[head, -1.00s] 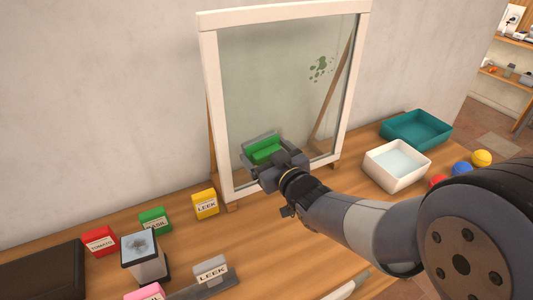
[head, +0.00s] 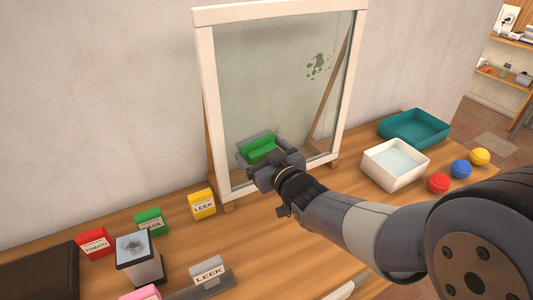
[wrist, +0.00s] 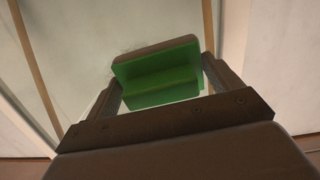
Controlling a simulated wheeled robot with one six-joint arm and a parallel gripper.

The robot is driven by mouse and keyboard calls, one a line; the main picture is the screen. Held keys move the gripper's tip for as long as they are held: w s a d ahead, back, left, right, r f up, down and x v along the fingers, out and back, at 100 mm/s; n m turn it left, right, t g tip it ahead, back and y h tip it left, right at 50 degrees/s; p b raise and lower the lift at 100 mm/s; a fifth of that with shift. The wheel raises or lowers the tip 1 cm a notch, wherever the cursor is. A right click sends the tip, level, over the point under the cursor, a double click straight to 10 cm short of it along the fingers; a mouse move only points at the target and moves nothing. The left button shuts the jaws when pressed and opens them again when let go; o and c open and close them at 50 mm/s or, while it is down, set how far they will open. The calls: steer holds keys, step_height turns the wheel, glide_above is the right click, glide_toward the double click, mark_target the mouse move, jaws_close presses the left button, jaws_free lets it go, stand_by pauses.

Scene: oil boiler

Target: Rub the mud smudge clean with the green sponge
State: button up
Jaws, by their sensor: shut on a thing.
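A white-framed glass pane (head: 281,6) stands upright on the wooden bench. My gripper (head: 262,153) is shut on the green sponge (head: 259,148) low at the left of the pane. The wrist view shows the sponge (wrist: 160,85) between the two fingers, its far brownish side facing the glass; whether it touches I cannot tell. A green splatter (head: 318,66) marks the pane's upper right, well away from the sponge. I see no clear brown mud smudge on the glass; the area behind the sponge is hidden. Faint marks show beside the sponge in the wrist view.
A white basin of water (head: 396,164), a teal tray (head: 414,128) and red (head: 438,183), blue (head: 461,169) and yellow (head: 480,157) balls are at right. Labelled seed boxes (head: 202,205) and a pedestal with a dark-smudged top (head: 134,249) stand at left.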

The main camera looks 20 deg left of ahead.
steer(key=shift+s+a, duration=0.25)
steer(key=shift+w+d+p, duration=0.3)
steer(key=shift+w+d, duration=0.45)
steer(key=shift+w, duration=0.15)
steer(key=shift+s+a+b, duration=0.75)
steer(key=shift+s+b, duration=0.15)
steer(key=shift+b, duration=0.1)
steer(key=shift+w+d+r+p, duration=0.1)
steer(key=shift+w+d+p, duration=0.2)
steer(key=shift+w+p, duration=0.1)
steer(key=shift+w+d, duration=0.45)
steer(key=shift+w, duration=0.05)
steer(key=shift+s+a, duration=0.2)
steer(key=shift+s+a+b, duration=0.2)
steer(key=shift+s+b, duration=0.05)
steer(key=shift+b, duration=0.25)
